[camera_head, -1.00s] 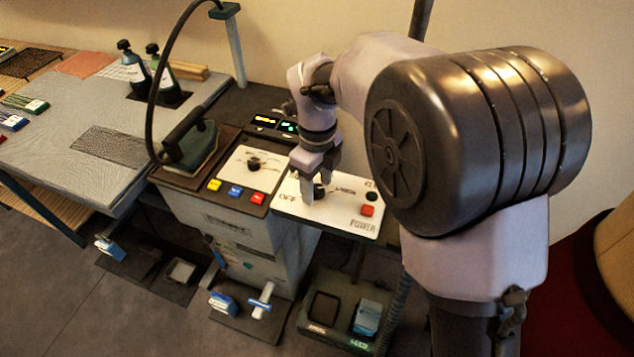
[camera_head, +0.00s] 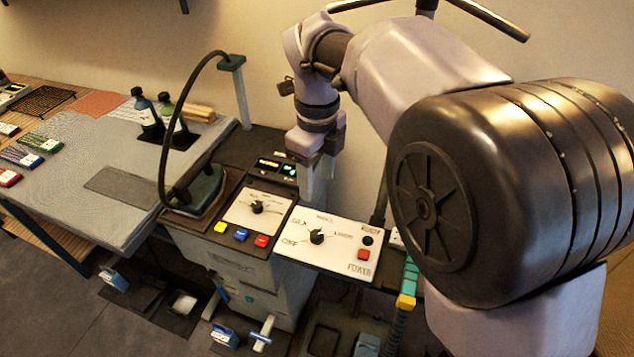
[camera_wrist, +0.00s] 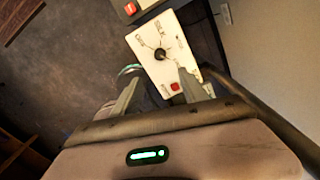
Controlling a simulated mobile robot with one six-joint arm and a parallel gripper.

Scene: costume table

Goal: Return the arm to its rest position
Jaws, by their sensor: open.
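My gripper (camera_head: 317,180) is open and empty in the head view. Its fingers point down behind the white power panel (camera_head: 296,249), apart from the panel's black knob (camera_head: 316,237). My arm reaches in from the right and is bent over at the wrist. In the wrist view, my gripper (camera_wrist: 165,90) shows its two fingers spread, with the power panel (camera_wrist: 146,66) and its knob (camera_wrist: 160,54) beyond them. Nothing is between the fingers.
An iron (camera_head: 197,190) on a dark stand and a panel with coloured buttons (camera_head: 257,210) stand left of the power panel. A grey table (camera_head: 75,150) with dark bottles (camera_head: 147,117) lies further left. A pole (camera_head: 238,92) rises behind the iron. The wall is close behind my gripper.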

